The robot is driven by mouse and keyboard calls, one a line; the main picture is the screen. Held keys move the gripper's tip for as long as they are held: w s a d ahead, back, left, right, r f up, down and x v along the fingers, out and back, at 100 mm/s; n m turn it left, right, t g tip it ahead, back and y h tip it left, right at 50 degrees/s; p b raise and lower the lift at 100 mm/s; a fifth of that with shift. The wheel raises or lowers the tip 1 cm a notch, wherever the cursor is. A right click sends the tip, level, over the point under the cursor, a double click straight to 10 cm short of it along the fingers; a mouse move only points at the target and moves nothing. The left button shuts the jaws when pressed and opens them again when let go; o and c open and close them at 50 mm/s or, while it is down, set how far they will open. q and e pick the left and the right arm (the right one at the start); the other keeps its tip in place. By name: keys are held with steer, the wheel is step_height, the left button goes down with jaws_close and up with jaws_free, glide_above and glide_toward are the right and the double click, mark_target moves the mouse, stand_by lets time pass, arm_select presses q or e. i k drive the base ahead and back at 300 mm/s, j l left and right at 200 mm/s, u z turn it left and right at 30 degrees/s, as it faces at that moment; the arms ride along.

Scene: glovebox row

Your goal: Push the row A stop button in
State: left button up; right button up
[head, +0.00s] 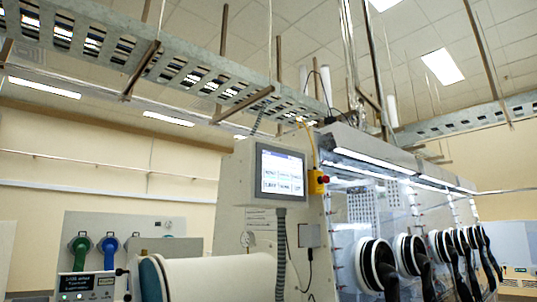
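A red stop button (326,179) sits on a yellow box (315,182) on the side of the glovebox cabinet, just right of the touch screen. It is small in the head view, and I cannot tell how far its head stands out. No label naming row A is readable on it. Neither of my grippers shows in the head view.
The touch screen (281,173) is on the cabinet's end face. A white cylindrical antechamber (215,279) juts out low in front. Several black glove ports (376,264) line the right side, gloves sticking out. A cable tray (160,62) hangs overhead.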

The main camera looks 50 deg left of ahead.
mark_target(326, 179)
steer(key=u, duration=1.3)
